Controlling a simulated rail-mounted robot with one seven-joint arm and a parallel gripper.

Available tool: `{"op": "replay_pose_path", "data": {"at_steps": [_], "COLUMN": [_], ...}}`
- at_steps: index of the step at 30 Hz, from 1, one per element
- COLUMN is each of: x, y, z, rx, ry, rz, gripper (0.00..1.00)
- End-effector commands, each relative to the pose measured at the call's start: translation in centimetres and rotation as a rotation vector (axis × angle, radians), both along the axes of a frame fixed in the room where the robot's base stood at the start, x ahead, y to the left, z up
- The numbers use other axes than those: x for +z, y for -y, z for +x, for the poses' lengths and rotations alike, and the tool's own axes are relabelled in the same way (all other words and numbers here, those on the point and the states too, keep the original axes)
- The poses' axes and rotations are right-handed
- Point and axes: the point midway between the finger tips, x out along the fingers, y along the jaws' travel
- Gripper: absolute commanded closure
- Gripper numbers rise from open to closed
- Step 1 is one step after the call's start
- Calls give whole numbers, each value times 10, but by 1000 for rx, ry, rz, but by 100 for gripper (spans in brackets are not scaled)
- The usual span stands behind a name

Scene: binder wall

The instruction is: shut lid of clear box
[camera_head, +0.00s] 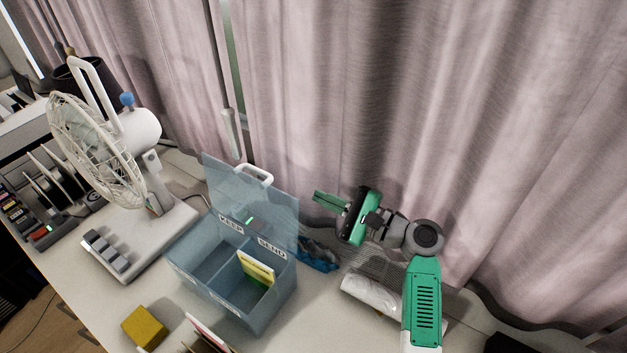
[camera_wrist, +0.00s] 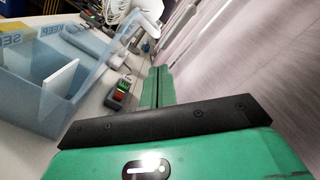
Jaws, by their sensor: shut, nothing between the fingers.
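The clear blue-tinted box (camera_head: 215,290) stands on the desk, with two compartments labelled KEEP and SEND. Its lid (camera_head: 227,182) is open and stands up at the back, with a white handle (camera_head: 254,173) at its top edge. A yellow card (camera_head: 257,268) stands in the right compartment. In the wrist view the box (camera_wrist: 35,100) is at the left, partly cut off by the frame. My gripper (camera_head: 322,199) is shut and empty, to the right of the raised lid and apart from it. Its closed fingers (camera_wrist: 160,75) point past the box in the wrist view.
A white fan (camera_head: 130,150) stands left of the box. A yellow block (camera_head: 145,327) lies in front. A blue crumpled thing (camera_head: 320,254) and a white roll (camera_head: 385,299) lie at the right. A small dark device (camera_wrist: 120,93) is behind the box. Curtains (camera_head: 430,110) hang close behind.

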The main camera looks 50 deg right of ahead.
Motion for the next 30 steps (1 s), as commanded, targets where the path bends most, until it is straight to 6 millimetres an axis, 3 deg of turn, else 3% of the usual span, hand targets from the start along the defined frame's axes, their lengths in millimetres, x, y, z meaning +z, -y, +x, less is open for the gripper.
{"op": "replay_pose_path", "data": {"at_steps": [7, 15, 21, 30], "x": [-1, 3, 3, 4], "y": [-2, -9, -12, -12], "z": [11, 64, 91, 100], "rx": [3, 4, 2, 0], "ry": [-2, -1, -2, -2], "rz": [14, 11, 10, 8], "gripper": [100, 100, 100, 100]}}
